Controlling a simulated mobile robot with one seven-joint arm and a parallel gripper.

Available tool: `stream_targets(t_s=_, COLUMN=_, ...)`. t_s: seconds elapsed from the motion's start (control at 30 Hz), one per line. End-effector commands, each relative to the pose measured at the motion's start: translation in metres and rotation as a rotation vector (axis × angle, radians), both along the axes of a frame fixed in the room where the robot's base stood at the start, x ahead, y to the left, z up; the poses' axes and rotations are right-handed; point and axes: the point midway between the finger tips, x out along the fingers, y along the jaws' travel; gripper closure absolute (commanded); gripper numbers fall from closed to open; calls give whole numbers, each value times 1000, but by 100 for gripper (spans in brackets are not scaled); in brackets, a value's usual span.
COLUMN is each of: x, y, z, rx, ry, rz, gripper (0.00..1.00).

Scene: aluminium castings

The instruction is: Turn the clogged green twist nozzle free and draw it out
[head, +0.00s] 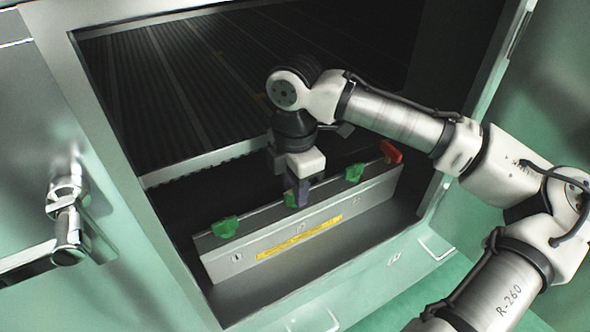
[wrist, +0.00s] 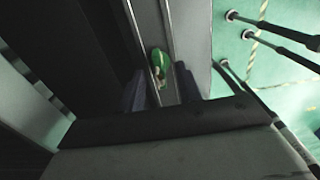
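A grey metal bar (head: 222,262) lies inside the open cabinet, with green twist nozzles along its top edge. One green nozzle (head: 225,228) is at the left end and another (head: 354,173) is right of the middle. A third green nozzle (head: 290,200) is directly below my gripper (head: 298,190) and partly hidden by it. In the wrist view this green nozzle (wrist: 160,64) shows between my two fingers (wrist: 161,88), with a gap on each side. My gripper is open and points down at the bar. No marking shows which nozzle is clogged.
A red nozzle (head: 391,151) stands at the bar's right end. The bar's front has a yellow label strip (head: 300,238). The cabinet frame (head: 110,130) surrounds the opening, with a metal latch handle (head: 68,215) at left. A ribbed dark floor (head: 200,80) lies behind the bar.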

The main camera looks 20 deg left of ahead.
Motion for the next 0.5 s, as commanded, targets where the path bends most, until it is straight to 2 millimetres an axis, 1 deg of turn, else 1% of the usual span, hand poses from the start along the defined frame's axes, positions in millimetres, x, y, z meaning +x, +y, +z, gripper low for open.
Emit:
stream_targets(t_s=0.27, x=0, y=0, z=-3, rx=0, ry=0, rz=0, gripper=65)
stream_targets(t_s=0.3, x=0, y=0, z=-3, rx=0, ry=0, rz=0, gripper=67)
stream_targets(t_s=0.5, x=0, y=0, z=-3, rx=0, ry=0, rz=0, gripper=93)
